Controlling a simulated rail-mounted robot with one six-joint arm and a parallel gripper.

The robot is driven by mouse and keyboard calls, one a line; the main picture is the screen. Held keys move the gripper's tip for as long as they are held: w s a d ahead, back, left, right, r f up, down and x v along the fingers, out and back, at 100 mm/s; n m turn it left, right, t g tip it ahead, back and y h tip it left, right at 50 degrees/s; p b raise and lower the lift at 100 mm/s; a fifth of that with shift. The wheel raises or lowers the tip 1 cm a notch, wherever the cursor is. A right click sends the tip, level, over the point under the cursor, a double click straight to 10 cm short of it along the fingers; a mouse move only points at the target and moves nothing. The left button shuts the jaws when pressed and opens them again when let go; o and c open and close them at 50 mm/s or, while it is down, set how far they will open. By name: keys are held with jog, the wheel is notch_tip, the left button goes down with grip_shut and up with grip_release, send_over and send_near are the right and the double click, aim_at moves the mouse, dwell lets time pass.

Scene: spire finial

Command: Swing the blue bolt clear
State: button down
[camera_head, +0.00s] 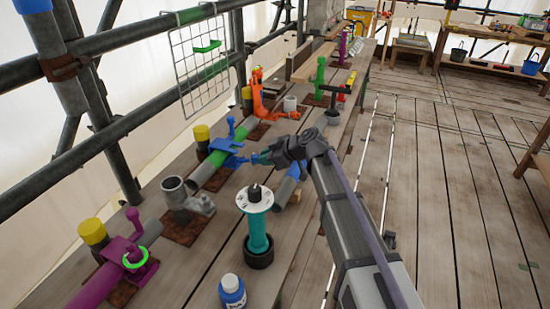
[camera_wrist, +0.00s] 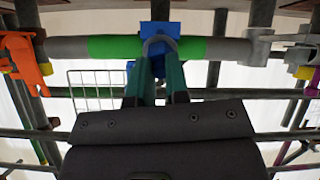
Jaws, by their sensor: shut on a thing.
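A blue coupler (camera_head: 222,146) sits around a grey tube with a green band (camera_head: 215,156) on the bench. Its blue bolt (camera_head: 241,160) sticks out to the right toward my gripper. My gripper (camera_head: 257,158) reaches in from the right, with its teal fingers shut on the bolt's end. In the wrist view the fingers (camera_wrist: 160,75) close at the blue coupler (camera_wrist: 160,30), in front of the green band (camera_wrist: 105,47). The fingers hide most of the bolt, so its exact angle is unclear.
A teal post with a white disc (camera_head: 254,198) and a blue bottle (camera_head: 232,291) stand in front. A magenta coupler (camera_head: 126,258) is at the lower left, an orange one (camera_head: 262,100) farther back. A wire grid (camera_head: 205,65) hangs behind.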

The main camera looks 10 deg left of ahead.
jog(key=shift+s+d+f+b, duration=0.1)
jog(key=shift+d+f+b, duration=0.15)
jog(key=shift+f+b, duration=0.35)
jog(key=shift+f, duration=0.2)
jog(key=c, duration=1.1)
grip_release()
jog(key=shift+r, duration=0.1)
jog(key=p+v, duration=0.6)
jog(key=v, duration=0.4)
jog(key=shift+d+r, duration=0.2)
jog(key=shift+d, duration=0.15)
